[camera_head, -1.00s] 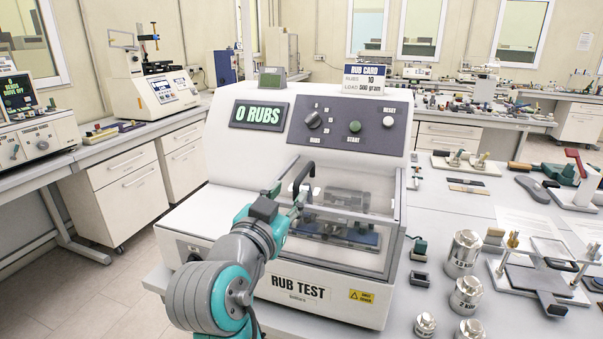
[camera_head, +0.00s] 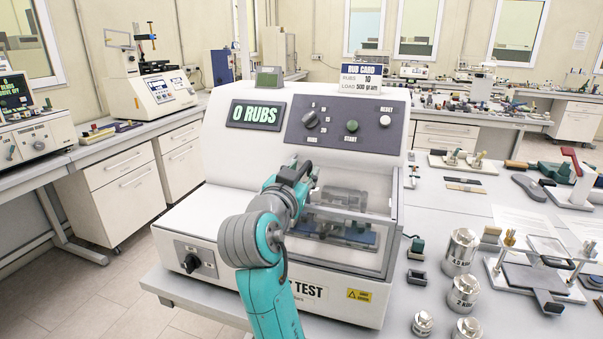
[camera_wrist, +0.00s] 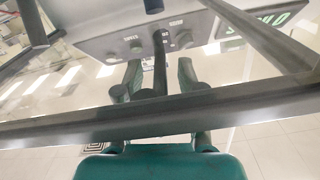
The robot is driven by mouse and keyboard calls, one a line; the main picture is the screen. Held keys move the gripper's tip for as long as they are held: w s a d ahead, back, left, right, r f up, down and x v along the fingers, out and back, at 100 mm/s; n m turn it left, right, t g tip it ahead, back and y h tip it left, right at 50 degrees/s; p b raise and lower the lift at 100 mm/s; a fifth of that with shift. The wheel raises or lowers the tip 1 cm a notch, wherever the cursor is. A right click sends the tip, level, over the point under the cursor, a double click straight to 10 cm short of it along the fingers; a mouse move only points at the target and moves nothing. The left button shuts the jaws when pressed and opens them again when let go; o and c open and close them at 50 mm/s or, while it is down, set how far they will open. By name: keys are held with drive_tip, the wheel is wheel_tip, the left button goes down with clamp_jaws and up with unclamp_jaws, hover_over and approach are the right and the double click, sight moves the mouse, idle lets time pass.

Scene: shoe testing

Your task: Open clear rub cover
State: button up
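The clear rub cover (camera_head: 362,262) is a see-through, grey-framed box on the front of the white rub tester (camera_head: 225,165). It looks down over the test bed. My gripper (camera_head: 298,176) is at the cover's upper left, by its black handle, which my gripper largely hides in the head view. In the wrist view the dark handle (camera_wrist: 160,66) stands between my two fingers, with a visible gap on each side. The fingers look open around it. A dark frame bar (camera_wrist: 60,126) of the cover crosses in front of the fingers. The display reads 0 RUBS.
A control panel with a knob (camera_head: 310,119) and buttons is just above the cover. Metal weights (camera_head: 461,251) and a clear-topped fixture (camera_head: 540,255) stand to the right on the bench. A side knob (camera_head: 195,262) is at the tester's lower left. Floor is clear at left.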

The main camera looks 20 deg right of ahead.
clamp_jaws()
